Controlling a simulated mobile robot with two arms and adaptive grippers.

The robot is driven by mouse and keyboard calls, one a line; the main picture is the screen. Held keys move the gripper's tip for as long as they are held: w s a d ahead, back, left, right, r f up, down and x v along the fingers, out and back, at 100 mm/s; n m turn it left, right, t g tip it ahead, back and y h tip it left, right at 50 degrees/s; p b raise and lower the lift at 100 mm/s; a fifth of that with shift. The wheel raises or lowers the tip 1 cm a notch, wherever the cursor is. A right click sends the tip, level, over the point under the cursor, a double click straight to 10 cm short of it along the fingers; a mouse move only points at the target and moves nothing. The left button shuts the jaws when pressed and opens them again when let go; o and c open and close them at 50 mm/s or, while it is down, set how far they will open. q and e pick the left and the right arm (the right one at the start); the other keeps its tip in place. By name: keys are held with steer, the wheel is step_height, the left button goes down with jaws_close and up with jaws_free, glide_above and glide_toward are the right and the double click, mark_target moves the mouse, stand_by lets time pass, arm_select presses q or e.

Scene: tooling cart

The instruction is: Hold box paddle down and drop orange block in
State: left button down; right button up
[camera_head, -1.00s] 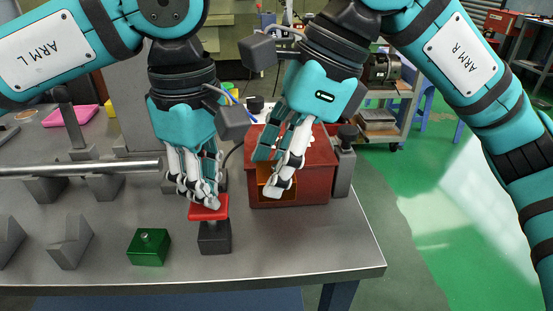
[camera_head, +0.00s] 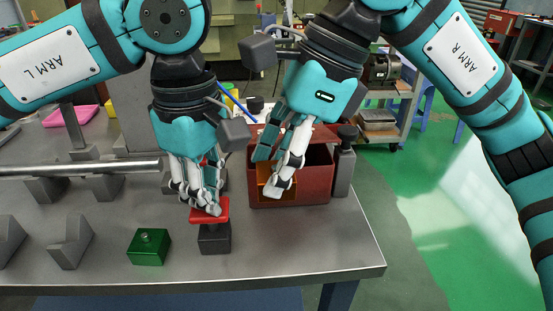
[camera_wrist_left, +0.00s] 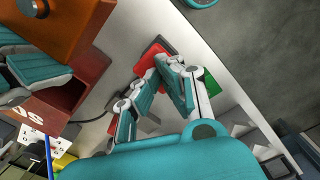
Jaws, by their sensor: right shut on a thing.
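The red paddle (camera_head: 210,210) sits on a dark base near the table's front edge. My left gripper (camera_head: 207,208) is on top of it with its fingertips together and touching it; the wrist view shows the fingers (camera_wrist_left: 168,62) meeting over the red paddle (camera_wrist_left: 150,56). The dark red box (camera_head: 310,188) stands to the right, its lid (camera_head: 325,133) raised and a dark interior showing. My right gripper (camera_head: 275,180) is shut on the orange block (camera_head: 264,173), held at the box's left front. The block also shows in the left wrist view (camera_wrist_left: 75,22). Fingers partly hide it.
A green block (camera_head: 149,247) lies left of the paddle base. Grey V-shaped blocks (camera_head: 70,243) and a metal bar (camera_head: 80,168) occupy the left side. A grey post (camera_head: 344,165) stands against the box's right side. The table front right is clear.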

arm_select(q)
steer(key=shift+f, duration=1.4)
arm_select(e)
steer(key=shift+w+f, duration=0.15)
steer(key=shift+w, duration=2.85)
steer(key=shift+w+f, duration=0.1)
steer(key=shift+w, duration=2.9)
steer(key=shift+f, duration=0.1)
steer(key=shift+f, duration=0.3)
steer(key=o, duration=1.4)
steer(key=shift+c, duration=0.2)
